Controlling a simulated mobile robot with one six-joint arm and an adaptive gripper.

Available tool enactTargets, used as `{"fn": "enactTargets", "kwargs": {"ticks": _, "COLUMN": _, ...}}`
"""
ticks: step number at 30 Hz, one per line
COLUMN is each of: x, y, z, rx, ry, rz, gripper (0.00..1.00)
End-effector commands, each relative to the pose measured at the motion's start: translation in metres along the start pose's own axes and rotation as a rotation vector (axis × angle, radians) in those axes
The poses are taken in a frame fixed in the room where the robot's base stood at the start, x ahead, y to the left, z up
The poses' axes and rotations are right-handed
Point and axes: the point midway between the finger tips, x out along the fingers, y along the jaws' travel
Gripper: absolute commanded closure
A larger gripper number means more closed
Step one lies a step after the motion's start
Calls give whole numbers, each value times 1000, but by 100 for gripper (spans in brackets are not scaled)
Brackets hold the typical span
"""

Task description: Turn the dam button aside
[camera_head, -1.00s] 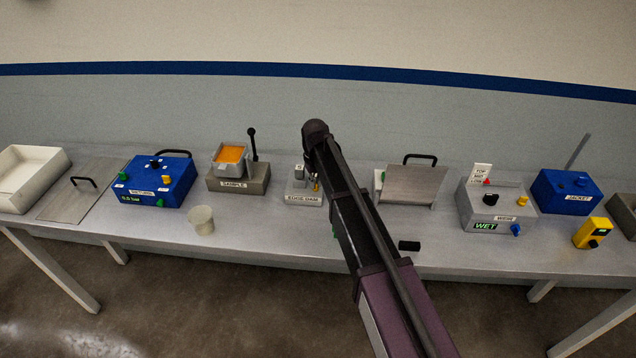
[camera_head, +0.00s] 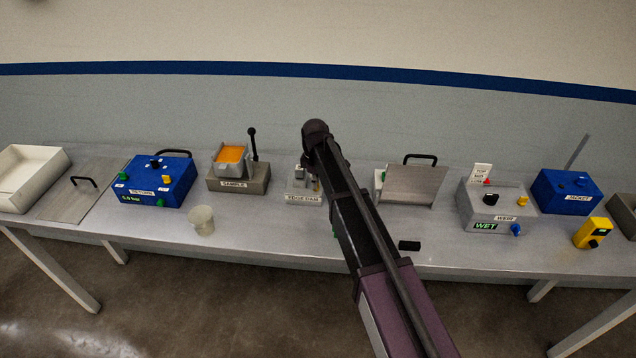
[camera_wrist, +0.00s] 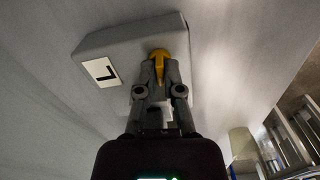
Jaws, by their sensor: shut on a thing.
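The edge dam block (camera_head: 298,186) is a small grey box with a label on its front, left of my arm in the head view. It also shows in the wrist view (camera_wrist: 115,45) as a grey box with a white label with a black mark. The yellow dam button (camera_wrist: 158,54) sits at the box's near edge in the wrist view. My gripper (camera_wrist: 160,72) is shut on the button, with its fingertips at either side of it. In the head view my arm hides most of the gripper and the button.
The sample stand (camera_head: 238,184) with its upright black lever is left of the block. A pale cup (camera_head: 201,220) stands in front of it. A sloped grey plate (camera_head: 415,187) is at the right, and a small black item (camera_head: 409,245) lies near the table's front edge.

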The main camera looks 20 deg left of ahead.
Motion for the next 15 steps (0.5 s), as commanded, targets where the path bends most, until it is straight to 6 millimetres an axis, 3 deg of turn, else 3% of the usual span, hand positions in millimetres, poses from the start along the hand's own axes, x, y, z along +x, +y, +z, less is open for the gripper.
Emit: {"fn": "enactTargets", "kwargs": {"ticks": 15, "x": -1, "y": 6, "z": 2, "rx": -172, "ry": -5, "rz": 11, "gripper": 100}}
